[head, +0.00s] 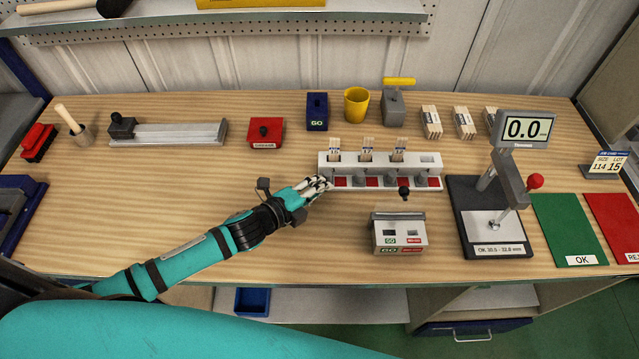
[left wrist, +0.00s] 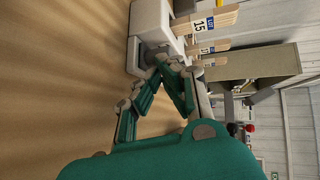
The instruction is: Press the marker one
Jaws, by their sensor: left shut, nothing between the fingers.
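A white rack (head: 434,171) stands mid-table with a row of bays, each with a red pad and a grey part in front. Three bays hold upright bundles of wooden sticks (head: 335,146) with labels. I cannot read which part is named marker one. My left gripper (head: 323,183) is shut and empty at the rack's left front end, hiding part of the leftmost bay. In the left wrist view, the fingertips (left wrist: 166,62) are close against the rack's end (left wrist: 150,22); I cannot tell if they touch. My right gripper is out of view.
A small grey box (head: 399,234) with a black knob stands in front of the rack. A gauge with a display (head: 526,129) is at right, beside a green mat (head: 567,229). A red block (head: 265,133) and blue block (head: 317,110) stand behind.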

